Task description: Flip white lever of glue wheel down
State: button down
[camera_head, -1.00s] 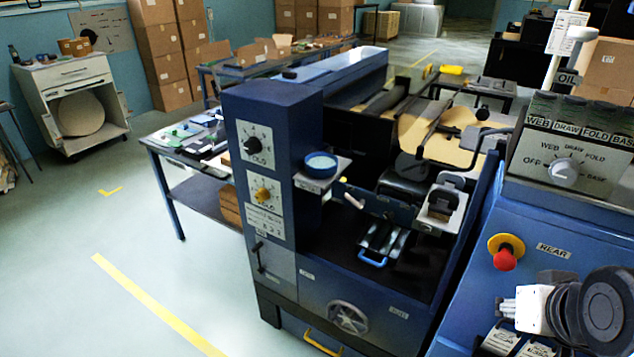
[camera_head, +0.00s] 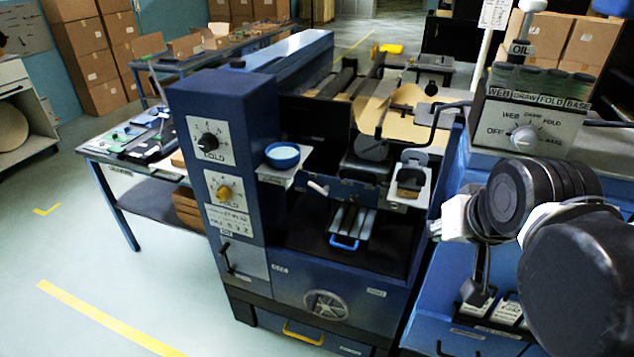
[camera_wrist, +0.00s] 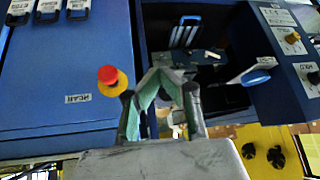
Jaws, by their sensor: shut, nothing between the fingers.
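A small white lever (camera_head: 318,187) shows in the head view on the blue plate in the machine's front bay. It slants, with its free end up to the left. I cannot clearly tell which part is the glue wheel. My gripper (camera_wrist: 160,72) is shut and empty in the wrist view, with green inner pads on its dark fingers. It is over the gap between the blue cabinet and the machine bay, apart from the lever. In the head view my arm is at the right, and the gripper's fingers are hard to make out there.
A blue-rimmed cup (camera_head: 283,155) stands on a small shelf left of the lever. A blue handle (camera_head: 344,243) lies below the plate. A grey block (camera_head: 410,178) is to the right. A red button (camera_wrist: 108,74) sticks up from the cabinet near my gripper.

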jog(key=w+a+f+m+b, duration=0.1)
jog(key=w+a, duration=0.3)
jog(key=w, duration=0.6)
jog(key=w+a+f+m+y+b, duration=0.15)
jog(key=w+a, duration=0.25)
jog(key=w, duration=0.5)
jog(key=w+a+f+m+b, duration=0.1)
jog(key=w+a, duration=0.3)
jog(key=w, duration=0.6)
jog(key=w+a+f+b, duration=0.1)
jog(key=w+a+f, duration=0.6)
jog(key=w, duration=0.3)
jog(key=shift+a+f+m+t+y, duration=0.35)
jog(key=shift+a+f+m+t, duration=0.1)
jog(key=shift+f, duration=0.3)
jog(key=shift+w, duration=0.1)
send_over(317, 187)
jog(key=d, duration=0.2)
notch_tip(317, 187, down, 7)
jog(key=shift+f+b, duration=0.15)
jog(key=shift+b, duration=0.2)
jog(key=f, duration=0.1)
jog(key=a+f, duration=0.1)
jog(key=shift+a+f, duration=0.3)
jog(key=shift+f, duration=0.1)
jog(key=shift+a+f, duration=0.2)
jog(key=shift+f, duration=0.25)
